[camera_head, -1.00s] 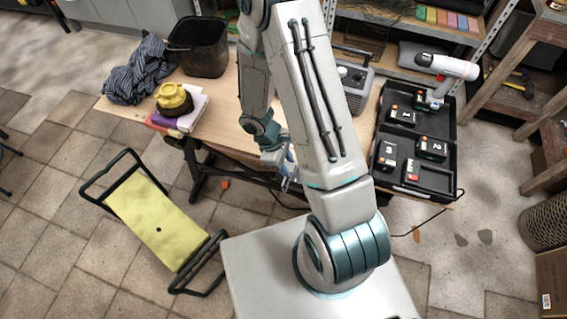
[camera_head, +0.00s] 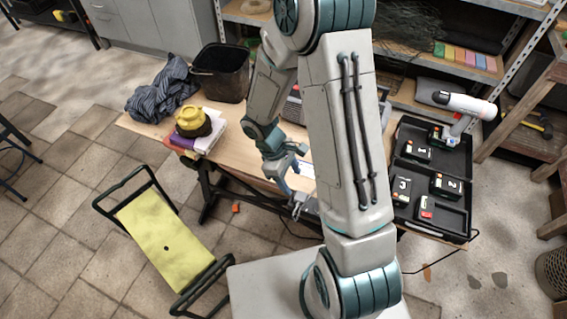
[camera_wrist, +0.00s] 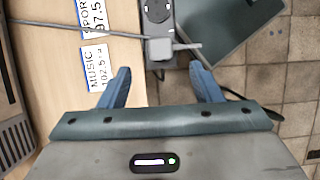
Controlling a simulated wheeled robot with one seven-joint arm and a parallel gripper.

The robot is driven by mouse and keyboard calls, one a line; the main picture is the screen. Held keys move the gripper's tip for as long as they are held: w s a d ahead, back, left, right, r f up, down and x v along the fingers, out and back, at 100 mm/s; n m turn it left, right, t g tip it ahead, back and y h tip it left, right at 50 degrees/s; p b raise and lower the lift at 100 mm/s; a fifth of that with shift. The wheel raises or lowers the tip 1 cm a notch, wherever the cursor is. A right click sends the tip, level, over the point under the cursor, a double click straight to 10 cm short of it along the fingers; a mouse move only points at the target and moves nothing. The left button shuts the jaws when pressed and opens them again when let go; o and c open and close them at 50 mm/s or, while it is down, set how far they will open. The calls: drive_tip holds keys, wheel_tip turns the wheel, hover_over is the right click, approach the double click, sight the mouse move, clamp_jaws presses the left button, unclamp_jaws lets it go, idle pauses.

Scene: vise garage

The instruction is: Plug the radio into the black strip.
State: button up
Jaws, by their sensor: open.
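My gripper (camera_wrist: 163,85) is open, with two blue fingers, over the table's edge in the wrist view. Ahead of it, between the finger lines, is a grey plug (camera_wrist: 159,49) with a grey cable running off left. The black strip (camera_wrist: 157,14) is at the top of the wrist view. The plug overlaps the strip's near end; I cannot tell whether it is seated. A dark grey body, seemingly the radio (camera_wrist: 14,150), shows at the left edge. In the head view the radio (camera_head: 292,107) is mostly hidden behind my arm, and my gripper (camera_head: 297,207) is by the table's front edge.
Station cards (camera_wrist: 96,66) lie on the wooden table (camera_wrist: 50,80). The table also holds a black bin (camera_head: 219,72), a striped cloth (camera_head: 160,100), a yellow-topped item (camera_head: 193,121) and a black case (camera_head: 455,207) with batteries and a drill. A yellow creeper (camera_head: 160,240) stands on the floor.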

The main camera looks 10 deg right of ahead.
drive_tip(key=v, duration=0.5)
drive_tip(key=shift+a+r, duration=0.1)
drive_tip(key=shift+r, duration=0.3)
drive_tip(key=s+d+r+m+t+y, duration=0.2)
drive_tip(key=s+r+m, duration=0.3)
drive_tip(key=r, duration=0.5)
drive_tip(key=s+d+r+m+t+y, duration=0.1)
drive_tip(key=s+r+m+t, duration=0.2)
drive_tip(key=r, duration=0.7)
drive_tip(key=s+m, duration=0.2)
drive_tip(key=s, duration=0.1)
drive_tip(key=shift+d+m+t+y, duration=0.35)
drive_tip(key=shift+m+t+y, duration=0.05)
